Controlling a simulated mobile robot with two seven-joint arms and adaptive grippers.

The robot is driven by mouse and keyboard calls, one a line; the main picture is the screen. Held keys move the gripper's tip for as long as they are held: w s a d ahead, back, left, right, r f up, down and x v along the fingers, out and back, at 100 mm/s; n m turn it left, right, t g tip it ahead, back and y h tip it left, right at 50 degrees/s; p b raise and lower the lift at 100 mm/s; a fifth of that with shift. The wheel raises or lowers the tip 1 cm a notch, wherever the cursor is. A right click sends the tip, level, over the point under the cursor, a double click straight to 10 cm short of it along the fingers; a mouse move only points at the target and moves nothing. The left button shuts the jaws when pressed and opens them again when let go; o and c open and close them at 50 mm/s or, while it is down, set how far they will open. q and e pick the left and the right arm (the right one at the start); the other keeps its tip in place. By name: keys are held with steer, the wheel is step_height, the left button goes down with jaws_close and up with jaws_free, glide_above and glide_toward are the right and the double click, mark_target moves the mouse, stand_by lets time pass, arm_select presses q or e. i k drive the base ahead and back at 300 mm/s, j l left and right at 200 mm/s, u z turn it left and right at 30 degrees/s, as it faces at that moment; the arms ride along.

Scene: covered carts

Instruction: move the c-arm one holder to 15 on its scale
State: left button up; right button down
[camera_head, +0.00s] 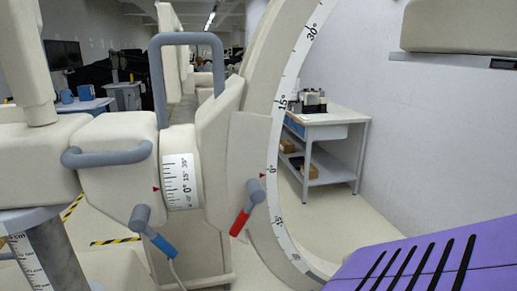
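The cream C-arm fills the middle, with its curved arc (279,120) bearing a degree scale. A red pointer on the holder plate (248,150) sits close to the 0° mark of the arc scale. Left of it, a white drum scale (182,180) shows degree marks, and its red pointer is near 0°. A grey U-shaped handle (187,38) rises above, and a grey side handle (105,157) is at the left. A red-ended lever (240,222) and a blue-ended lever (158,241) hang below. Neither of my grippers is in view.
A purple slotted surface (435,262) fills the bottom right. A grey shelved table (330,128) stands behind the arc. A ledge (455,57) juts from the right wall. A column with a scale (42,258) is at bottom left. Open floor shows between the arc and the wall.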

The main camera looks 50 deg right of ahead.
mark_target(208, 164)
steer(key=l+z, duration=0.2)
steer(key=z, duration=1.05)
